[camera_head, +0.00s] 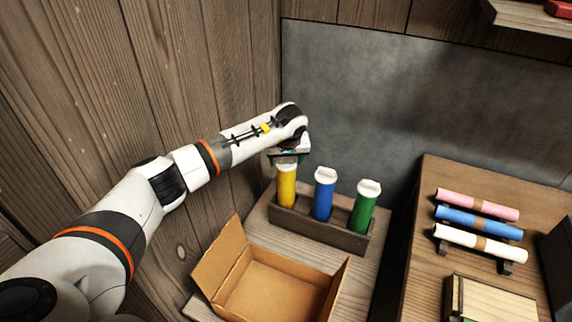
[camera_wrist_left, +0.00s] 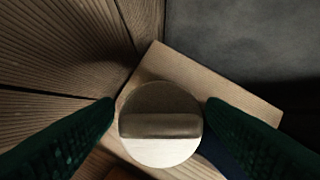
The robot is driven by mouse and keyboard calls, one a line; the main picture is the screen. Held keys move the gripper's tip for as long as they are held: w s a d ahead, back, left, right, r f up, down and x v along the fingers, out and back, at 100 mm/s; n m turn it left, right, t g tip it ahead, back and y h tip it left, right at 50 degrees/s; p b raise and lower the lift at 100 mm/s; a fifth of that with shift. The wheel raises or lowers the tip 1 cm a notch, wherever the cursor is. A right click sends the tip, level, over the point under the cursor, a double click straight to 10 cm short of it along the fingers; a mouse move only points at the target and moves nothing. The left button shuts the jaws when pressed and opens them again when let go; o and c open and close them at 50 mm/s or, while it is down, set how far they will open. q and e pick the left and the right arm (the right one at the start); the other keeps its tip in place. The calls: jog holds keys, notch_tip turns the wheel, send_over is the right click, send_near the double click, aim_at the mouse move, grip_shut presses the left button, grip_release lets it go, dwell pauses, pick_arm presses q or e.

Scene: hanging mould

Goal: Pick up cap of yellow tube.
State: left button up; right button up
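The yellow tube (camera_head: 287,190) stands upright in the left slot of a wooden rack (camera_head: 318,231). Its white cap (camera_head: 286,169) is on its top, just under my left gripper (camera_head: 287,158). In the left wrist view the round cap (camera_wrist_left: 160,125) with a raised bar across it lies between the two dark green fingers (camera_wrist_left: 160,112). The fingers are apart, with a small gap visible on each side of the cap. The yellow body is hidden below the cap in that view. My right gripper is not in view.
A blue tube (camera_head: 324,197) and a green tube (camera_head: 363,208), both white-capped, stand to the right in the rack. An open cardboard box (camera_head: 272,288) is in front. Pink, blue and white rolls (camera_head: 478,222) lie on the right table. A grey panel (camera_head: 400,100) stands behind.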

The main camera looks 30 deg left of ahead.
pick_arm(q)
jog(key=c, duration=0.7)
jog(key=shift+o, duration=0.2)
